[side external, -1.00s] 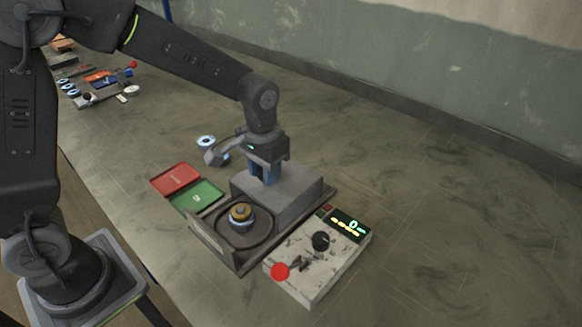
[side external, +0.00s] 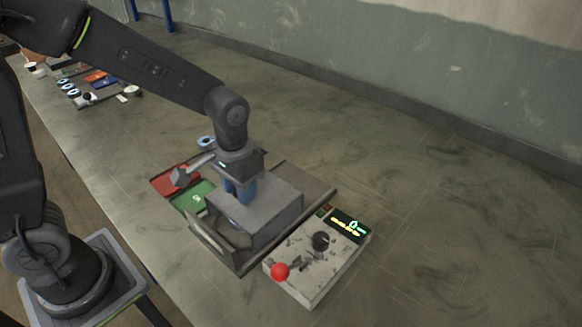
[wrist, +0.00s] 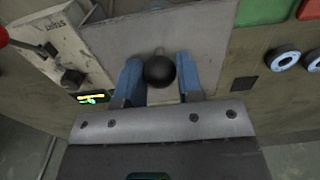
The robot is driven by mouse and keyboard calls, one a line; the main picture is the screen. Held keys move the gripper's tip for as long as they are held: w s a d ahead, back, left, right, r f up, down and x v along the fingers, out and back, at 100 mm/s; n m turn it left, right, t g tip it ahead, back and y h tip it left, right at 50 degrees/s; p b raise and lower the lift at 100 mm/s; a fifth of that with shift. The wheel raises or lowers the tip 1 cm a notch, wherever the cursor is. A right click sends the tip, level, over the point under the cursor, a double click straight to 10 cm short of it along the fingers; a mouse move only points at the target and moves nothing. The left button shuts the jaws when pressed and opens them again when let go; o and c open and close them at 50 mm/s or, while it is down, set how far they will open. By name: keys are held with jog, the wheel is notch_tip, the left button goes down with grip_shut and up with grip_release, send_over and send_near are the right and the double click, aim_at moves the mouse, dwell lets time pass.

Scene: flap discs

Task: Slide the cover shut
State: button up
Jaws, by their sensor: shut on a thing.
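The cover (side external: 274,207) is a grey box-like hood on a dark flat base (side external: 318,188) with a raised front wall (side external: 213,243). The cover sits over most of the round recess, and a strip of the recess shows at its left end. The disc seen there earlier is hidden. My gripper (side external: 239,190) is on top of the cover's left part. In the wrist view its blue fingers (wrist: 160,82) are closed on a dark round knob (wrist: 159,71) that stands on the cover (wrist: 205,40).
A control box (side external: 318,262) with a red ball lever (side external: 280,271), black knob and lit display stands right of the base. Red (side external: 172,179) and green (side external: 186,196) trays lie behind left. More parts lie at the far left of the bench. The bench at right is clear.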

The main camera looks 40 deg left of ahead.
aim_at(229, 212)
jog(key=shift+s, duration=1.7)
jog(key=o, duration=0.7)
jog(key=shift+r, duration=4.05)
